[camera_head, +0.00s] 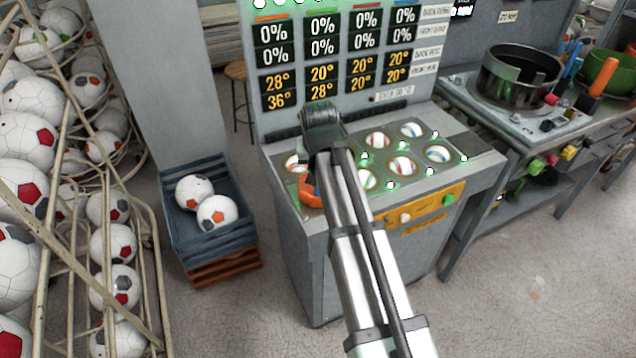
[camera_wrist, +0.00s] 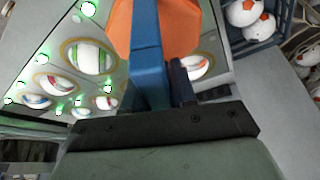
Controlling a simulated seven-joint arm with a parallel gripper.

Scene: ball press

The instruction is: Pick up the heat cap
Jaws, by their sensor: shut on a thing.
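The heat cap appears to be the orange piece that shows partly beside my gripper in the head view (camera_head: 311,192). In the wrist view the orange cap (camera_wrist: 180,28) is large and close at the top centre, with a blue upright part in front of it. My gripper (camera_wrist: 160,75) is shut on the heat cap, over the left side of the press top. In the head view my arm hides most of my gripper (camera_head: 312,172) and some of the cap. I cannot tell whether the cap touches the press top.
The press top (camera_head: 465,178) has several balls in round seats with green lights. A display panel (camera_head: 345,60) rises behind it. A blue crate (camera_head: 215,250) with two balls stands left, beside a ball rack (camera_head: 150,250). A bench with a black pot (camera_head: 520,78) stands right.

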